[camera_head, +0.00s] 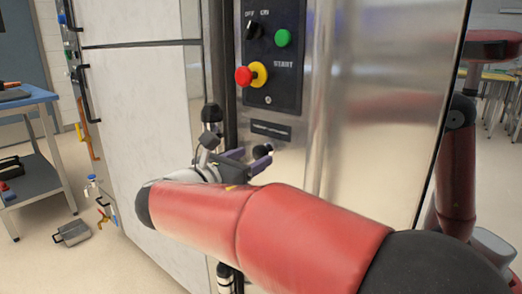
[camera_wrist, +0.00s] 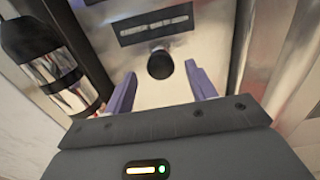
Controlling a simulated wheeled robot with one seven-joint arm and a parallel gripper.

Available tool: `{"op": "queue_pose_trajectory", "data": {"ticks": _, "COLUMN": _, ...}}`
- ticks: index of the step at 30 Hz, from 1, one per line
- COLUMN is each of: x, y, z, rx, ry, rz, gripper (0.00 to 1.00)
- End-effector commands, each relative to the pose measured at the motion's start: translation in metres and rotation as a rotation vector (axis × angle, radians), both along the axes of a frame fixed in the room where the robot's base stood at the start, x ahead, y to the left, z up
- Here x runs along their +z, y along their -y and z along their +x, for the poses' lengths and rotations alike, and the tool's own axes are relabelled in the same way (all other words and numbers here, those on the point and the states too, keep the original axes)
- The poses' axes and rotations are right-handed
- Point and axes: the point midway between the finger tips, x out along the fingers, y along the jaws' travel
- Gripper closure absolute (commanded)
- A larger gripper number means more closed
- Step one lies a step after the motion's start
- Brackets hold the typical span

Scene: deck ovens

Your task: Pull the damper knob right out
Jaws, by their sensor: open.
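The damper knob appears as a round black knob (camera_wrist: 160,64) on the steel panel in the wrist view, below a dark label plate. In the head view a small dark knob (camera_head: 262,151) shows by the fingertips. My gripper (camera_wrist: 162,84) is open, with its two purple fingers apart and pointing at the panel. The knob lies between the finger lines, a little beyond the tips or level with them; I cannot tell which. In the head view my gripper (camera_head: 252,156) is beside the steel panel, partly hidden by my arm. Nothing is held.
A control panel (camera_head: 272,50) with a red button, a green button and a switch sits above. A dark label plate (camera_head: 270,130) is just over the knob. A black and chrome cylinder (camera_wrist: 48,60) stands close on the left. A blue-topped table (camera_head: 25,98) stands far left.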

Motion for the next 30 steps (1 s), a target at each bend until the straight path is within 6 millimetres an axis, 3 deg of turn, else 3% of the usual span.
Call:
{"op": "queue_pose_trajectory", "data": {"ticks": 7, "x": 0.000, "y": 0.021, "z": 0.026, "rx": -0.002, "ry": 0.000, "rz": 0.002, "gripper": 0.44}}
{"op": "queue_pose_trajectory", "data": {"ticks": 18, "x": 0.000, "y": 0.025, "z": 0.031, "rx": 0.000, "ry": 0.000, "rz": 0.002, "gripper": 0.45}}
{"op": "queue_pose_trajectory", "data": {"ticks": 30, "x": 0.000, "y": 0.024, "z": 0.030, "rx": 0.000, "ry": 0.000, "rz": 0.003, "gripper": 0.98}}
